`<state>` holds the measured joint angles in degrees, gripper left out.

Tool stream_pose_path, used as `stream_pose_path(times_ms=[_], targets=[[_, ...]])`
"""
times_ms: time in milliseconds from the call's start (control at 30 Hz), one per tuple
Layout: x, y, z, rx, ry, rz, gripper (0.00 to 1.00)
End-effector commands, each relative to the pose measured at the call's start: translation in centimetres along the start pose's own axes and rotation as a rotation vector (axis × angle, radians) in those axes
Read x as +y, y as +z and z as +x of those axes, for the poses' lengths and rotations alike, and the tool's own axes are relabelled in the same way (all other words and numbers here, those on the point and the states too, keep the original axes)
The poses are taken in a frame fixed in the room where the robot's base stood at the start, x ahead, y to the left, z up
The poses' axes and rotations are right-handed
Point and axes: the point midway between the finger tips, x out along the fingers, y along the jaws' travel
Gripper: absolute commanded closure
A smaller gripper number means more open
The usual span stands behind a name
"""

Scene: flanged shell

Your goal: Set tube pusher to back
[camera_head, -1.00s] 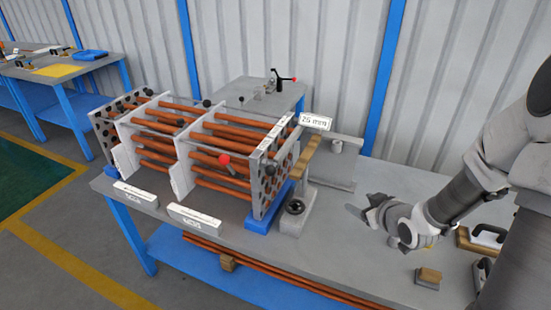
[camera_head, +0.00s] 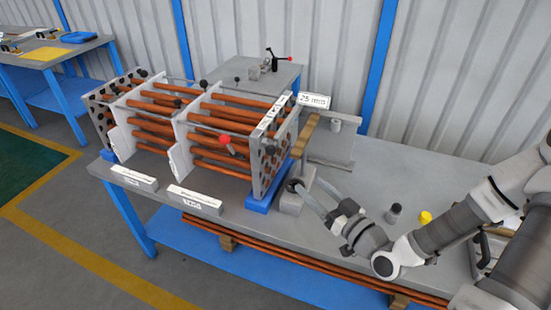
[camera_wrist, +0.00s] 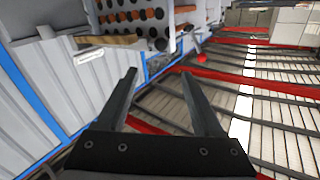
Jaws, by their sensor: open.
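I cannot tell for sure which part is the tube pusher; the likeliest is the grey stand with a brown bar (camera_head: 305,135) beside the right end plate of the tube bundle. Its grey base (camera_head: 292,203) has a dark round opening or knob on top, partly hidden by my fingers. My gripper (camera_head: 308,188) reaches in from the right, with its fingertips close to that base; contact is unclear. In the wrist view my gripper (camera_wrist: 160,73) is open, with nothing between its fingers. The brown bar (camera_wrist: 105,41) lies beyond the left finger.
The flanged plate with holes (camera_head: 272,160) and its copper-coloured tubes (camera_head: 210,150) stand left of my gripper. A red-knobbed lever (camera_head: 225,139) is at the bundle's front. A dark cylinder (camera_head: 394,213) and yellow cap (camera_head: 425,218) stand behind my wrist.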

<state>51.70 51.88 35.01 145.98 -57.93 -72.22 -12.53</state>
Motion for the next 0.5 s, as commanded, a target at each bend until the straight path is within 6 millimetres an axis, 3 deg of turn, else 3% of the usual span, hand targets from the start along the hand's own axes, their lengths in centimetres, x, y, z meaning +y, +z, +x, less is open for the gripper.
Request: stream_pose_path(times_ms=[500], targets=[[0.2,0.5,3.0,0.0,-0.001,-0.006,0.31]])
